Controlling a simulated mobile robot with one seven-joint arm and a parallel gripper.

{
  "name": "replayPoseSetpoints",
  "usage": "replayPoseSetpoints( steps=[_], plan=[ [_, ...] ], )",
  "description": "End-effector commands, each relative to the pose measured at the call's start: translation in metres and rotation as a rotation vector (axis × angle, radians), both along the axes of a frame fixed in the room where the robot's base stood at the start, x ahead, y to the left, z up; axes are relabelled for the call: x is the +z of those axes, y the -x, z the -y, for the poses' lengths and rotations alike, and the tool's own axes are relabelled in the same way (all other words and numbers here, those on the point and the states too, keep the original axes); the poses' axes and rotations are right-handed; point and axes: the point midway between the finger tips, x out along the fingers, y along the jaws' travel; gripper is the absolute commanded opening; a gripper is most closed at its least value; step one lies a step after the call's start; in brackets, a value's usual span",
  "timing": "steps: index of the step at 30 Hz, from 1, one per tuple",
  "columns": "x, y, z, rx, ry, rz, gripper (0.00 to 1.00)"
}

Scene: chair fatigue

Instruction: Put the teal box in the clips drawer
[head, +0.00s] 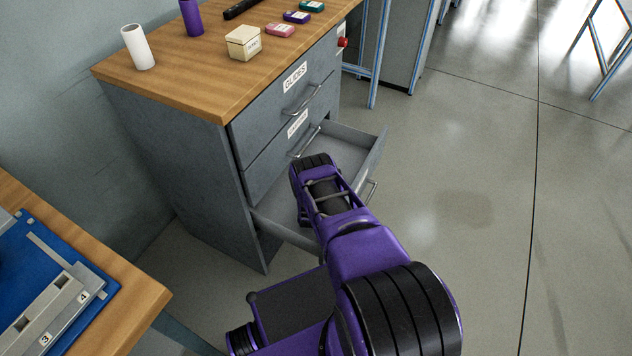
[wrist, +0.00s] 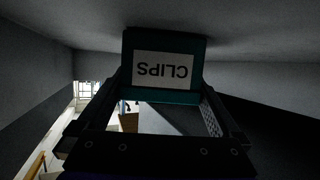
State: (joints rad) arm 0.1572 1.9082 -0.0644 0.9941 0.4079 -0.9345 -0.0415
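The teal box (wrist: 165,95) fills the top middle of the wrist view, with a white label reading CLIPS upside down. The two fingers of my gripper (wrist: 163,85) reach to its two sides and appear shut on it. Grey drawer surfaces surround it, and it seems at or very near one of them; I cannot tell if it touches. In the head view an open, grey lower drawer (head: 362,160) sticks out of the cabinet. My gripper end (head: 315,165) is over or in it, and my arm hides the box there. No label of this drawer is readable.
The cabinet's wooden top (head: 190,85) holds a cream box (head: 243,43), pink box (head: 281,30), white cylinder (head: 138,47), purple cylinder (head: 191,16) and small teal case (head: 311,6). A wooden bench (head: 130,290) stands lower left.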

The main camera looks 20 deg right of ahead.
Motion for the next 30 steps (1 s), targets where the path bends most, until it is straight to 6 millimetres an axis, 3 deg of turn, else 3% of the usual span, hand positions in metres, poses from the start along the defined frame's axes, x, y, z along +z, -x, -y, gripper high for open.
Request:
replayPoseSetpoints(
  steps=[7,12,21,30],
  plan=[
    [0.002,0.0,0.0,0.0,0.0,0.001,1.0],
    [0.016,0.0,0.0,0.0,0.0,0.001,1.0],
    [0.034,0.042,-0.025,0.002,0.0,-0.003,1.0],
    [0.041,0.06,-0.034,0.0,-0.001,0.0,1.0]
  ],
)
